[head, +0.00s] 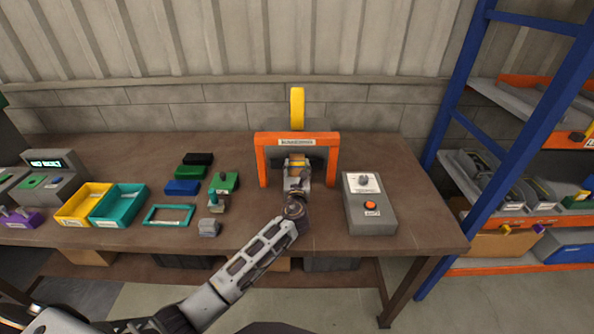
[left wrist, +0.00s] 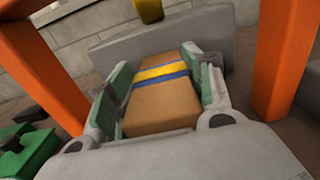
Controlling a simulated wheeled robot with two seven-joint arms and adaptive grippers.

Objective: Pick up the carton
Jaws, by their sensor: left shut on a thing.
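The carton (left wrist: 165,105) is a brown box with a yellow and a blue band across it. It sits between the green-padded fingers of my left gripper (left wrist: 163,95), which is shut on it. In the head view my left gripper (head: 297,172) reaches under an orange arch (head: 262,160) on the workbench. There only a small part of the carton shows, because the gripper covers most of it. I cannot tell whether the carton touches the surface below. My right gripper is in neither view.
A grey box with an orange button (head: 385,218) stands right of the arch. Yellow (head: 84,204) and teal (head: 118,205) bins, a teal frame (head: 168,215) and several small blocks lie to the left. A blue-posted shelf (head: 480,140) stands beyond the bench's right end.

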